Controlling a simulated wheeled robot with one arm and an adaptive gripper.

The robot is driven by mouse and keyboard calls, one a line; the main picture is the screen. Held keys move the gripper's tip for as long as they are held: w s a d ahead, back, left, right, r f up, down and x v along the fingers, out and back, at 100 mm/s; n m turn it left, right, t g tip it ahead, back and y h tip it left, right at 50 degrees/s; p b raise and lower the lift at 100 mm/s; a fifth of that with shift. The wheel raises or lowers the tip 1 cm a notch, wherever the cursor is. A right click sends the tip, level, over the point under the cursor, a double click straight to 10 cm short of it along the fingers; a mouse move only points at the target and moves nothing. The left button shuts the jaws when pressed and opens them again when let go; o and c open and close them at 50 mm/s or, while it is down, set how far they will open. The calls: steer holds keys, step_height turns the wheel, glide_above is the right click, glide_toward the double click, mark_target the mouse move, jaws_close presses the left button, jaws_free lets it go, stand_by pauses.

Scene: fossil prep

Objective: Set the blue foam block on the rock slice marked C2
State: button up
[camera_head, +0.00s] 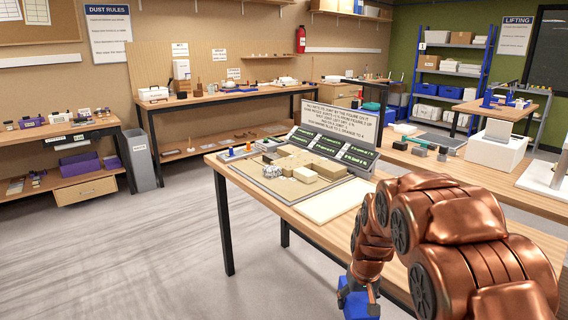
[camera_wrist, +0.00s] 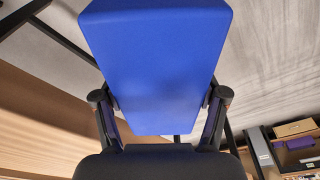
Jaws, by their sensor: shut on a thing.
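The blue foam block (camera_wrist: 155,65) fills the middle of the wrist view, held between the two fingers of my gripper (camera_wrist: 160,110). In the head view the block (camera_head: 355,302) shows low, beside the front edge of the table, over the floor. My gripper (camera_head: 372,290) there is partly hidden by my copper arm. Several pale tan rock slices (camera_head: 325,168) lie on a grey-edged tray on the table. Their marks are too small to read, so I cannot tell which is C2.
The tray (camera_head: 262,184) sits on the wooden table (camera_head: 300,212). A sign board (camera_head: 340,118) and dark label panels (camera_head: 335,145) stand behind it. A pale flat board (camera_head: 335,200) lies at the tray's right. Small coloured pieces (camera_head: 240,150) are at the left.

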steer(key=shift+w+a+f+m, duration=0.2)
steer(key=shift+w+a+m, duration=0.1)
steer(key=shift+w+a, duration=0.2)
steer(key=shift+s+r, duration=0.1)
steer(key=shift+r, duration=0.15)
steer(key=shift+s+a+r, duration=0.15)
steer(key=shift+s+r, duration=0.05)
steer(key=shift+r, duration=0.15)
steer(key=shift+f, duration=0.15)
steer(key=shift+w+d+f, duration=0.25)
steer(key=shift+f, duration=0.2)
step_height(320, 180, up, 7)
steer(key=p, duration=0.7)
steer(key=shift+d, duration=0.1)
